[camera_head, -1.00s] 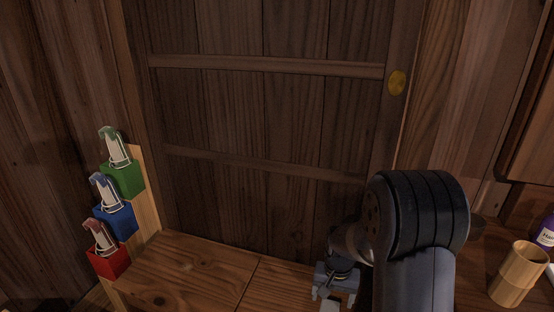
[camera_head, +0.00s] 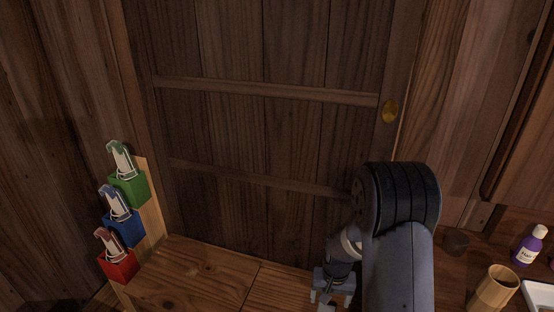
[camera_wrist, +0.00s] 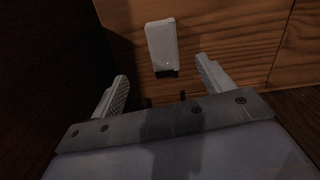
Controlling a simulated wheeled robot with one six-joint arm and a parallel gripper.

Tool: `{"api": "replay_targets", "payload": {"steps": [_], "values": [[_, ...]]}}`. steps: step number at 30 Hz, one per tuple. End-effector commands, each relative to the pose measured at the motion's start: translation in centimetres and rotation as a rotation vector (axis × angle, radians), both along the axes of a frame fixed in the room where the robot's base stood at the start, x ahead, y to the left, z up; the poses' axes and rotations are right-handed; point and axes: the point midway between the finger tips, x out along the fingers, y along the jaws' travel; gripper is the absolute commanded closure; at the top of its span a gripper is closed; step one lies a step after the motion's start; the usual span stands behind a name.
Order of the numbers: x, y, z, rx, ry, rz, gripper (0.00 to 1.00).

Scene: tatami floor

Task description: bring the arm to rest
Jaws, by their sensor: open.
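My arm rises at the lower right of the head view, and my gripper (camera_head: 325,303) hangs low at its left side, above the wooden surface and partly cut by the picture's bottom edge. In the wrist view my gripper (camera_wrist: 161,68) has its two grey fingers spread apart with nothing held between them. A white rounded block (camera_wrist: 162,40) with a dark lower end shows beyond the fingertips, against brown wood. I cannot tell what it is or how far off it lies.
Green (camera_head: 129,188), blue (camera_head: 124,231) and red (camera_head: 119,267) holders step down at left. A bamboo cup (camera_head: 493,290), a purple bottle (camera_head: 529,247) and a white tray (camera_head: 543,296) are at right.

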Motion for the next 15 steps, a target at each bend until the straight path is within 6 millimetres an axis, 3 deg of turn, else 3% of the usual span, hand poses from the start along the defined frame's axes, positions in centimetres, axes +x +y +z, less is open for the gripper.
{"api": "replay_targets", "payload": {"steps": [15], "values": [[-0.7,-0.1,2.6,0.0,0.002,0.05,0.24]]}}
